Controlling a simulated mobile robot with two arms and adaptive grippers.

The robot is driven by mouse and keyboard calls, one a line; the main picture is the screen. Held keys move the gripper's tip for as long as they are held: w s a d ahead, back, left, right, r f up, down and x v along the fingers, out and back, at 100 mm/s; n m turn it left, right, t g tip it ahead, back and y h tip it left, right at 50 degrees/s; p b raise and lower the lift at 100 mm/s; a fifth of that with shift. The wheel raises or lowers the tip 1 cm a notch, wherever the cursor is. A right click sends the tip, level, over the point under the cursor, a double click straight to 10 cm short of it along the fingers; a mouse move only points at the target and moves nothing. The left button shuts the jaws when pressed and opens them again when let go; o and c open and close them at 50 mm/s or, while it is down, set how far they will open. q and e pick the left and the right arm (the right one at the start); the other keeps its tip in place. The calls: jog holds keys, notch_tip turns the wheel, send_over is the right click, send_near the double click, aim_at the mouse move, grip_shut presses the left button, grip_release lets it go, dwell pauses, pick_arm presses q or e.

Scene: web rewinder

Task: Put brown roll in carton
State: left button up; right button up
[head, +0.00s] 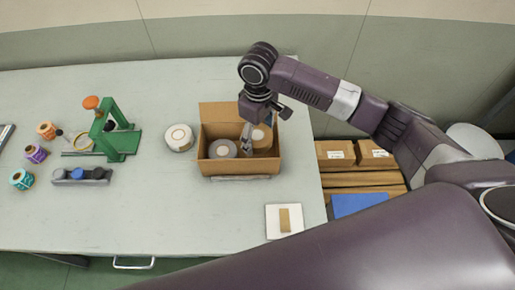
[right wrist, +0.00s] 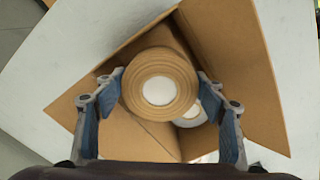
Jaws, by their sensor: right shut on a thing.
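The open cardboard carton (head: 240,168) stands on the table with its flaps up. The brown roll (head: 265,137), with a white core, is at the carton's right side, inside its opening as seen from above. In the right wrist view the brown roll (right wrist: 160,88) sits between the two blue-padded fingers of my right gripper (right wrist: 160,78), which is shut on it. In the head view my right gripper (head: 250,133) points down over the carton. Whether the roll touches the carton floor cannot be told. My left gripper is not in view.
A grey roll (head: 222,149) is in the carton's left part. A white roll (head: 179,138) lies on the table left of the carton. A green device (head: 121,140) and small coloured rolls (head: 37,153) stand further left. A white pad (head: 284,221) lies in front.

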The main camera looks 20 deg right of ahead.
aim_at(258, 135)
jog(key=shift+f+p, duration=0.4)
jog(key=shift+f, duration=3.55)
jog(key=o, duration=1.1)
jog(key=shift+f, duration=0.1)
jog(key=shift+o, duration=0.2)
notch_tip(258, 135, up, 12)
jog(key=shift+r+b, duration=0.15)
jog(key=shift+b, duration=0.55)
jog(key=shift+r, duration=0.1)
